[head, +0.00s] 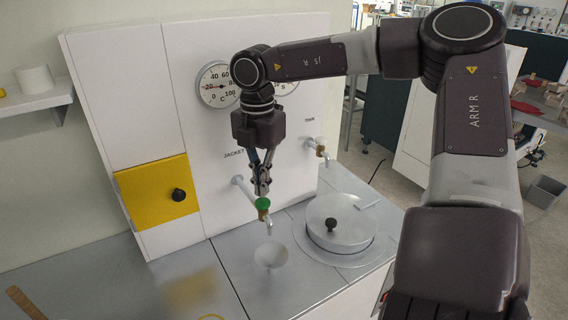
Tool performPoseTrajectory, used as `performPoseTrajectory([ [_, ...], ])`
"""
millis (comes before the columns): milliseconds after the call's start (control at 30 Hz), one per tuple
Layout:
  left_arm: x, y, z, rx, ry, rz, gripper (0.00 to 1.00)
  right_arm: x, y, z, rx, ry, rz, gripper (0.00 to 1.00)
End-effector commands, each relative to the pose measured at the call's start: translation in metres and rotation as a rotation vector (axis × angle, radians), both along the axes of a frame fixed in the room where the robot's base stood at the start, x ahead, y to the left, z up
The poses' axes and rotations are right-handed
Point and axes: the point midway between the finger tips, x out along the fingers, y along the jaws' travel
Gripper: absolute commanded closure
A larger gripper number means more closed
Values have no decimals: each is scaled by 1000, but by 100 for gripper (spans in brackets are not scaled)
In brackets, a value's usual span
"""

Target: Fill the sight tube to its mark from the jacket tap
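The jacket tap (263,204) has a green handle, a brass-coloured body and a spout pointing down. It comes out of the white panel on a pipe, near the label JACKET. My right gripper (262,190) points down with its fingertips at or just above the green handle. The fingers look close together, but I cannot tell if they touch or grip it. A pale round funnel or drain bowl (270,257) is in the metal top below the spout. I cannot make out a sight tube or its mark. My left gripper is not in view.
A second tap (321,145) sits to the right on the panel. A round lidded vessel (338,222) with a black knob is right of the bowl. A yellow door (157,192) with a black knob is at left. Dial gauges (220,86) are above. The metal top at front left is mostly clear.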

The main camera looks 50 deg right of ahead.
Motion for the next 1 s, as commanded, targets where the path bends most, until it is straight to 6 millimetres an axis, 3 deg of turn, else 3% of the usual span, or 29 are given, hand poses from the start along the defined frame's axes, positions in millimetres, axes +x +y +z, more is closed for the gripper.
performPoseTrajectory([
  [533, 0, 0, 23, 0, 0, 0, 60, 0, 0, 55, -2, -2, 0, 100],
  [1000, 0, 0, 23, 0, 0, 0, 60, 0, 0, 57, 0, 0, 0, 100],
])
